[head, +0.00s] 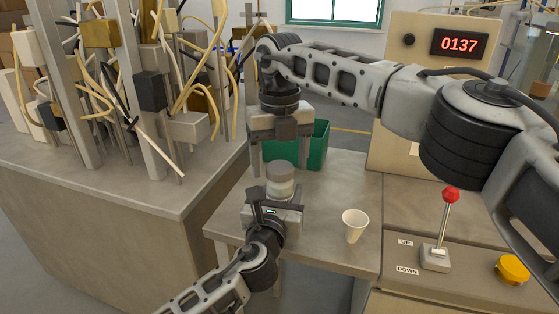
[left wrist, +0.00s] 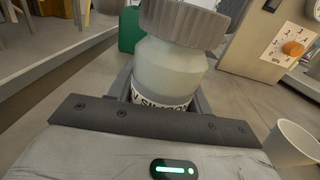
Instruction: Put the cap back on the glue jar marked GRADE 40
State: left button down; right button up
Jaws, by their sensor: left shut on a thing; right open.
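A pale translucent glue jar (head: 281,187) stands upright at the work table's far left part. A ribbed grey cap (left wrist: 185,22) sits on top of it and also shows in the head view (head: 280,169). I cannot tell how tightly it is seated. My left gripper (head: 275,212) is shut around the jar's lower body (left wrist: 170,72). The label is partly covered and no grade number is readable. My right gripper (head: 281,150) points down above the cap, its fingers open and apart, with nothing seen between them.
A white paper cup (head: 355,226) stands right of the jar. A green bin (head: 314,146) is behind. A cluttered bench is at left.

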notch_tip(320, 180, up, 7)
jog(key=shift+r, duration=0.1)
dwell(0.3)
pick_arm(q)
jog(key=c, duration=0.6)
grip_release()
jog(key=shift+o, duration=0.2)
pick_arm(e)
jog(key=shift+r+p, duration=0.3)
jog(key=shift+p, duration=0.05)
pick_arm(q)
jog(key=v, duration=1.6)
jog(key=shift+s, duration=0.1)
pick_arm(e)
jog(key=shift+s, duration=0.1)
